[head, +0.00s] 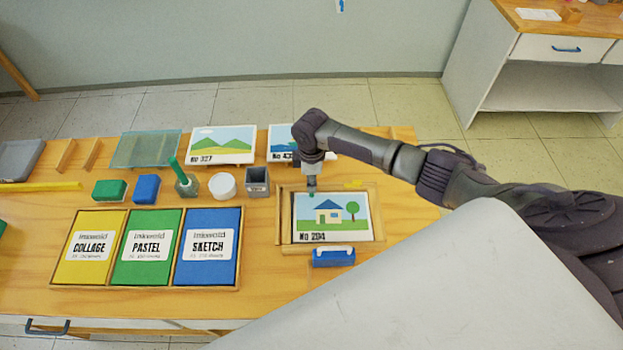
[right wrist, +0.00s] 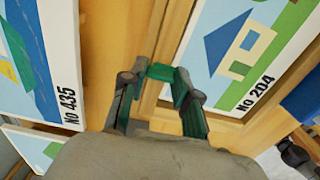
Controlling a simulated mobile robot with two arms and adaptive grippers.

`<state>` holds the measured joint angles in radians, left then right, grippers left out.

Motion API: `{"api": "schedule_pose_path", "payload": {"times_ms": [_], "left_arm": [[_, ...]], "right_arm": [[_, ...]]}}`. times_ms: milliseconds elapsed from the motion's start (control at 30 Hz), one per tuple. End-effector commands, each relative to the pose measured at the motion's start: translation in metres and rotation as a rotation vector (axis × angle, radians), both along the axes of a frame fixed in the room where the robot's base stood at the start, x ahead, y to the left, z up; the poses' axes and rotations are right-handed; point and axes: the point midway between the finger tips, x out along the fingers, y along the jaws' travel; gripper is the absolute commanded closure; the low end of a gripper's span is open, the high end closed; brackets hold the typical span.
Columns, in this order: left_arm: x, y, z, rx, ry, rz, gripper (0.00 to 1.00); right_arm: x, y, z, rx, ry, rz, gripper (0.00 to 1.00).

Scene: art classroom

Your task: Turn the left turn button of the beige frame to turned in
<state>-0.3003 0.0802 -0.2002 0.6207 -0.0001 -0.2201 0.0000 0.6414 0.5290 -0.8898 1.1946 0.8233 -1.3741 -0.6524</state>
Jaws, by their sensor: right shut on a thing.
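The beige frame (head: 284,218) lies on the table around a picture marked No 204 (head: 331,216), which shows a house and a tree. My right gripper (head: 311,188) reaches down from above to the frame's upper edge, left of its middle. In the right wrist view its fingers (right wrist: 160,76) are shut on a small green piece, seemingly the left turn button (right wrist: 160,71), at the frame's rail. The fingers partly hide it, so I cannot tell its angle. My left gripper is not in view.
Picture No 435 (head: 283,146) stands just behind, partly hidden by my right arm. A grey cup (head: 257,182) is close left of the frame, and a blue block (head: 334,257) lies in front. Collage, pastel and sketch packs fill a tray (head: 240,262) at left.

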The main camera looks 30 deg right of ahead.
Motion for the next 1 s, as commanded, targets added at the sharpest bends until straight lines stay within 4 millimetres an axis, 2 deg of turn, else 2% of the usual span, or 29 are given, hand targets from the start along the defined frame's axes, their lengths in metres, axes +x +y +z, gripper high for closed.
{"api": "schedule_pose_path", "payload": {"times_ms": [500,533,667,700,1000], "left_arm": [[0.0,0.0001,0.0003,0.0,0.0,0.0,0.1],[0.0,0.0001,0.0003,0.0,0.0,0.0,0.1],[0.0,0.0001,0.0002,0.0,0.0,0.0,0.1],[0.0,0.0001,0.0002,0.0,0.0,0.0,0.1],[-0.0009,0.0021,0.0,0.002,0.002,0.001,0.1]], "right_arm": [[0.0011,0.0007,0.001,0.002,-0.003,0.022,1.0],[0.0011,0.0007,0.001,0.002,-0.003,0.022,0.68],[0.0009,0.0007,0.0008,0.001,-0.003,0.021,0.46],[0.0008,0.0006,0.0008,0.001,-0.003,0.021,0.44],[0.0004,0.0003,0.0017,0.0,-0.001,0.02,0.44]]}}
